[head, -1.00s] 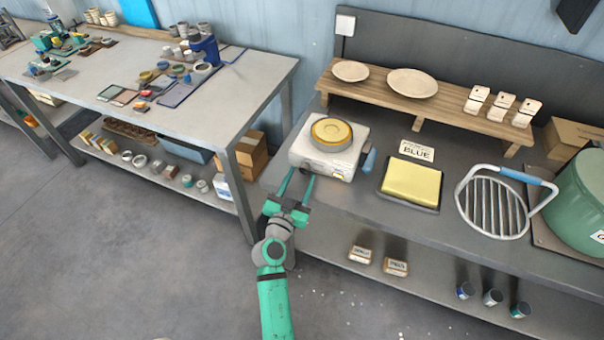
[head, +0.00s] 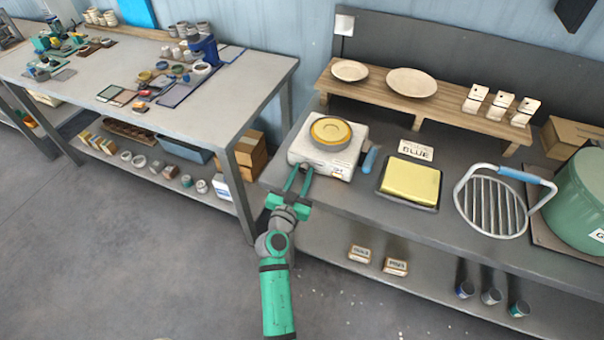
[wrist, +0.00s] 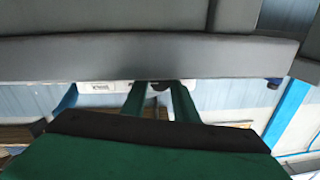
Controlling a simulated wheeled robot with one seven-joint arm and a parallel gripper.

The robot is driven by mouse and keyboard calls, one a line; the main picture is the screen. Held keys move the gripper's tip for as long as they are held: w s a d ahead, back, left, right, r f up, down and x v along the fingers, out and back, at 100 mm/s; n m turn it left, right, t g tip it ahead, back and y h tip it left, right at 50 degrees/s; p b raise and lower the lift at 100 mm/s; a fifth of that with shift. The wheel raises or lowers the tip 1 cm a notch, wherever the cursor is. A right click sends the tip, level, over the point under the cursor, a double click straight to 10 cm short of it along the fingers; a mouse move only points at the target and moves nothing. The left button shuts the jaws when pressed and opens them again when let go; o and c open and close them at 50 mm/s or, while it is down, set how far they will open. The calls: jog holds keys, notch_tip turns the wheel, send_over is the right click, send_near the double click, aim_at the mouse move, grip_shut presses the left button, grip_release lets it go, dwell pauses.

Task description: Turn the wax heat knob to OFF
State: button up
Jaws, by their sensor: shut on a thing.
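The wax heater is a white box (head: 345,158) with a round yellow pan (head: 331,131) on top, near the left end of the grey bench. My gripper (head: 300,171) reaches its front left side, with its two green fingers pointing at the front face. In the wrist view, a small dark knob (wrist: 158,86) shows between the fingertips (wrist: 157,88), against the white heater front. The fingers are shut on this knob. The knob's pointer and any OFF mark are too small or hidden to read.
A blue handle (head: 370,158) sticks out at the heater's right side. A yellow block in a dark tray (head: 408,206) and a wire rack (head: 492,228) stand further right. A wooden shelf with plates (head: 425,108) runs behind. Open floor lies left of my arm.

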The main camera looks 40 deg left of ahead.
jog(key=shift+n, duration=0.4)
jog(key=n, duration=0.2)
jog(key=shift+n, duration=0.3)
jog(key=shift+a+n+g, duration=0.1)
jog(key=shift+n+g, duration=0.2)
jog(key=shift+n, duration=1.5)
jog(key=shift+h, duration=0.3)
jog(key=o, duration=1.1)
jog(key=shift+c, duration=0.2)
jog(key=shift+s+d, duration=0.1)
jog(key=shift+d, duration=0.1)
